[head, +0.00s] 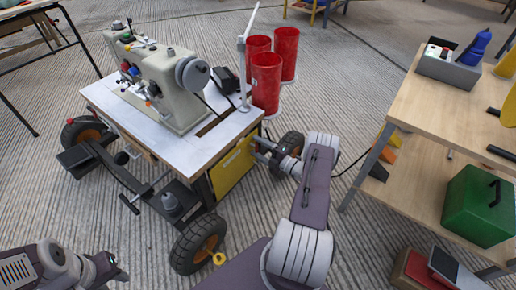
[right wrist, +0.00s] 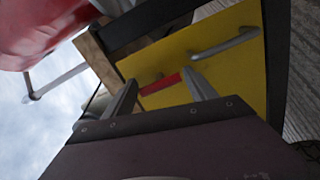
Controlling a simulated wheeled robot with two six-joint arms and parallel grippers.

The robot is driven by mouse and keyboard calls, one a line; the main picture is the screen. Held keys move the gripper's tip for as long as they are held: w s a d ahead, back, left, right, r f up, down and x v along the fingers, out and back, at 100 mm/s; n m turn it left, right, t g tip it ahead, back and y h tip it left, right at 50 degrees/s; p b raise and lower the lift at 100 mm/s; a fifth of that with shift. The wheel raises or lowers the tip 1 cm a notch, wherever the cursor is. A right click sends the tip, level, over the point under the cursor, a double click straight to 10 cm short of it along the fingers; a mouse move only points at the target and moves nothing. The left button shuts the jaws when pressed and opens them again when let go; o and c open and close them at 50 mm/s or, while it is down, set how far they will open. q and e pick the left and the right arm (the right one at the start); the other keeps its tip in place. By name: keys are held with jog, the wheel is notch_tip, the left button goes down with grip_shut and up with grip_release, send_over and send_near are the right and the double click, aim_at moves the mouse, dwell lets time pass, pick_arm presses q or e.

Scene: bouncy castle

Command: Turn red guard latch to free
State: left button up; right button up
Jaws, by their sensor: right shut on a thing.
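The red guard latch (right wrist: 160,84) is a short red bar on the yellow guard panel (right wrist: 222,70) in the right wrist view. My right gripper (right wrist: 158,88) is shut on the latch, one finger at each end of it. In the head view the yellow panel (head: 234,170) is on the right side of the sewing machine table, and my right gripper (head: 258,150) reaches it from the right. The latch is hidden in the head view. My left gripper (head: 112,268) is low at the left, away from the table; its jaws are not clear.
A grey bar handle (right wrist: 226,44) stands out from the yellow panel beside the latch. Red cylindrical containers (head: 266,82) stand behind the table corner. The sewing machine (head: 165,85) is on top. A wheel (head: 198,242) sits below. A wooden shelf (head: 440,110) is at the right.

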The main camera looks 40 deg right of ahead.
jog(key=o, duration=1.2)
jog(key=p+v, duration=0.3)
jog(key=v, duration=0.6)
jog(key=shift+r+p, duration=0.1)
jog(key=shift+p, duration=0.3)
